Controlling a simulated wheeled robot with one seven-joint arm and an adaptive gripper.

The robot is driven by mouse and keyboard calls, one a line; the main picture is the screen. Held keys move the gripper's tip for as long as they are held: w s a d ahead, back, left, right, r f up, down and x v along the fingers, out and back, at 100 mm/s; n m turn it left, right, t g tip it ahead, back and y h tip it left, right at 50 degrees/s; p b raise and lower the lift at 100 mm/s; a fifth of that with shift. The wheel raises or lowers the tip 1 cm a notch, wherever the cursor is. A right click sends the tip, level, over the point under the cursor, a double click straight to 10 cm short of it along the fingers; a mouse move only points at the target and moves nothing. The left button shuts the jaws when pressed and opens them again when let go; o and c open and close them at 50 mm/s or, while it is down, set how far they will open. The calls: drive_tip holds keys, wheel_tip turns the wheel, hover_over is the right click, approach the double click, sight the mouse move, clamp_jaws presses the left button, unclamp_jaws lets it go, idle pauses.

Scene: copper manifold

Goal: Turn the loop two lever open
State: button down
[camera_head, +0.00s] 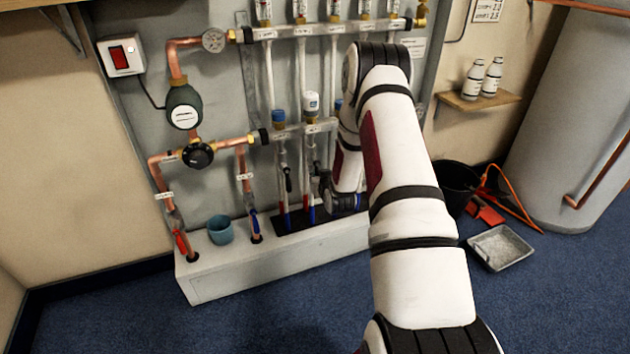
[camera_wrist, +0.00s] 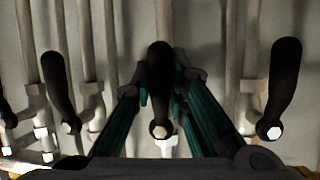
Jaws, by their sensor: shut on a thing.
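In the wrist view a black valve lever (camera_wrist: 159,75) stands between the two dark green-edged fingers of my gripper (camera_wrist: 160,92), which is shut on it. Its handle points up the picture, with a pale hex nut at its lower end. In the head view my gripper (camera_head: 324,188) is at the lower row of valves, in front of the pipes. Its fingertips and the held lever are hard to make out there. I cannot read a loop number on this lever.
Other black levers stand to the left (camera_wrist: 58,85) and right (camera_wrist: 284,80) of my fingers. In the head view one black lever (camera_head: 288,179) hangs just left of my gripper. A blue cup (camera_head: 220,229) stands on the white plinth (camera_head: 230,274). A grey tray (camera_head: 500,248) lies on the floor.

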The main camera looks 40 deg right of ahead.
drive_tip(key=shift+d+n+h, duration=0.15)
drive_tip(key=shift+n+h, duration=0.15)
idle(0.4)
drive_tip(key=c, duration=1.5)
unclamp_jaws()
drive_tip(key=shift+c, duration=0.2)
drive_tip(key=shift+s, duration=0.1)
drive_tip(key=v, duration=1.1)
drive_tip(key=shift+s+r, duration=0.25)
drive_tip(key=shift+s, duration=0.05)
